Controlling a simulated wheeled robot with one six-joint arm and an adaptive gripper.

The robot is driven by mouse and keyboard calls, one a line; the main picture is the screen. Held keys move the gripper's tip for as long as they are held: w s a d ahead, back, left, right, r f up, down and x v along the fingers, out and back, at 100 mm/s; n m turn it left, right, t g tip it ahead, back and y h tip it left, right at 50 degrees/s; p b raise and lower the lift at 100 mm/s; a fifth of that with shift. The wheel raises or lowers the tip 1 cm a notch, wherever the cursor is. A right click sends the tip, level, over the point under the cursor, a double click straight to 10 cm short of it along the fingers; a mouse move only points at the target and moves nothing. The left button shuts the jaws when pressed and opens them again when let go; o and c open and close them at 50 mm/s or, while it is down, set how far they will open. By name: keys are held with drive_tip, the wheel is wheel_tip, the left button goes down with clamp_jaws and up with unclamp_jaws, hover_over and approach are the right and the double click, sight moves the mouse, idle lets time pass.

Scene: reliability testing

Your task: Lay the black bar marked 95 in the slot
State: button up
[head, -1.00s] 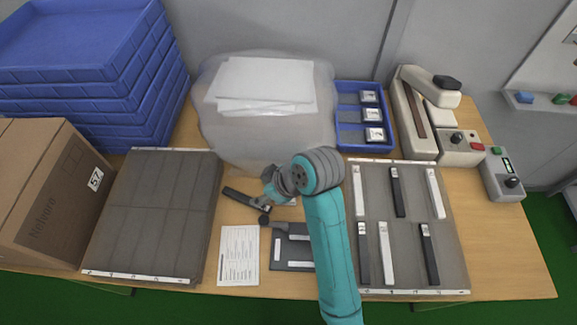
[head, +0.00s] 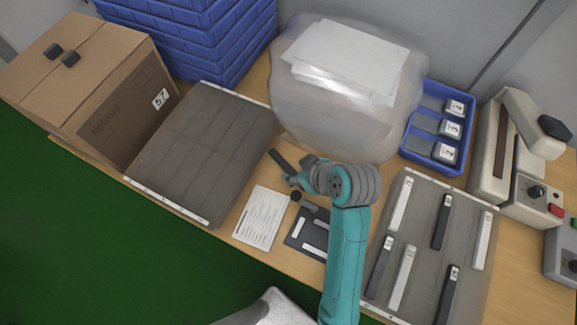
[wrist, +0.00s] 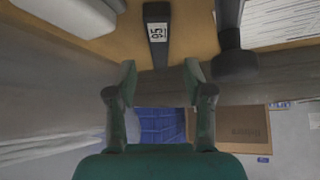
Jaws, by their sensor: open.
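The black bar marked 95 (head: 280,159) lies on the wooden table, left of my gripper in the head view. In the wrist view the bar (wrist: 157,40), with its white 95 label, shows ahead of and between the fingertips. My gripper (wrist: 158,82) is open, with nothing held between its fingers. In the head view my gripper (head: 301,178) is small and partly hidden by my wrist. A dark plate (head: 296,240) with white strips lies below my gripper, partly covered by my arm. I cannot make out the slot clearly.
A dark round-ended part (head: 296,196) stands close to my gripper. A printed sheet (head: 260,217) lies left of the plate. A grey mat (head: 215,135) is at left, and a mat (head: 419,225) with several bars at right. A plastic-covered bulk (head: 345,85) stands behind.

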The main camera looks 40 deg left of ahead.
sight(289, 168)
drive_tip(key=shift+x, duration=1.75)
clamp_jaws()
drive_tip(key=shift+r, duration=0.15)
